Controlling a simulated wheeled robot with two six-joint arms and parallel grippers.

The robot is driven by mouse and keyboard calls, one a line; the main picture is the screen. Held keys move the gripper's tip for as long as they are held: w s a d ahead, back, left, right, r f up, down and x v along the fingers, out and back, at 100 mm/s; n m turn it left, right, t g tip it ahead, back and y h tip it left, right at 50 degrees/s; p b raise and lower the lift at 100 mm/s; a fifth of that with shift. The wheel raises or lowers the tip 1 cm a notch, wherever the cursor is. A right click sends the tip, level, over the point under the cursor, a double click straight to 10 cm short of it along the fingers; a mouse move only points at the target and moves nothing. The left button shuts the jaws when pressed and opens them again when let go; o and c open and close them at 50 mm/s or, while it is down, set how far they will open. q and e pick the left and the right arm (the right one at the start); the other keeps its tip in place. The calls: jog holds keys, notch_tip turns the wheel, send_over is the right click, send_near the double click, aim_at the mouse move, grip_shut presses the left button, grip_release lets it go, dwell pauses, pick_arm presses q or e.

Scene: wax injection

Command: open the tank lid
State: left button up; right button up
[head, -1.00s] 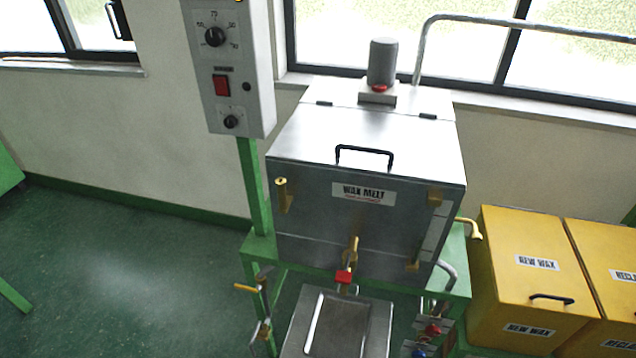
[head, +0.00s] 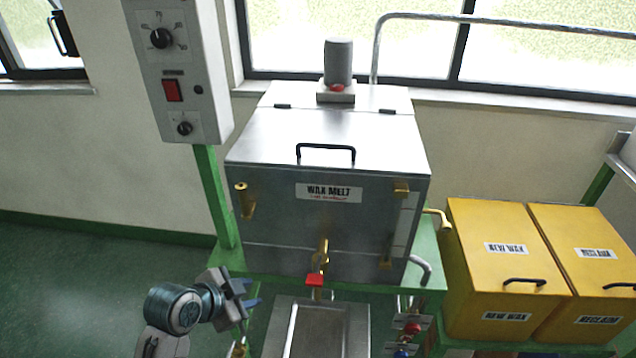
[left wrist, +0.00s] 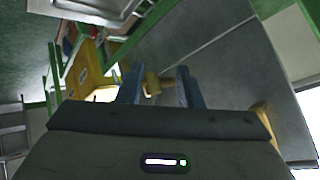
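The wax melt tank (head: 290,215) is a steel box on a green stand in the middle of the head view. Its lid (head: 330,133) lies flat and closed, with a black bar handle (head: 326,149) near the front edge. My left gripper (head: 256,294) is low at the tank's front left, below and apart from the handle. In the left wrist view its two blue fingers (left wrist: 158,88) are spread with nothing held between them, and the steel tank wall (left wrist: 225,65) fills the right side. My right gripper is not in view.
A control box (head: 172,70) on a green post stands left of the tank. A brass valve with a red handle (head: 314,280) sticks out in front above a steel tray (head: 318,330). Yellow bins (head: 505,265) stand at right. Floor at left is clear.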

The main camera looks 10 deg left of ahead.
pick_arm(q)
jog(key=w+d+r+m+t+h, duration=0.2)
jog(key=w+d+r+m+h, duration=0.2)
jog(key=w+r+m, duration=0.75)
jog(key=m+t+h, duration=0.1)
jog(key=m+h, duration=0.1)
jog(key=h, duration=0.1)
send_near(320, 147)
jog(key=p+x, duration=0.3)
jog(key=x, duration=0.6)
jog(key=shift+w+d+r, duration=0.1)
jog(key=shift+w+d, duration=0.05)
jog(key=shift+d, duration=0.05)
jog(key=shift+w+d+f+p, duration=0.25)
jog(key=shift+w+d+p, duration=0.2)
jog(key=shift+w, duration=0.1)
jog(key=shift+c, duration=0.2)
grip_shut()
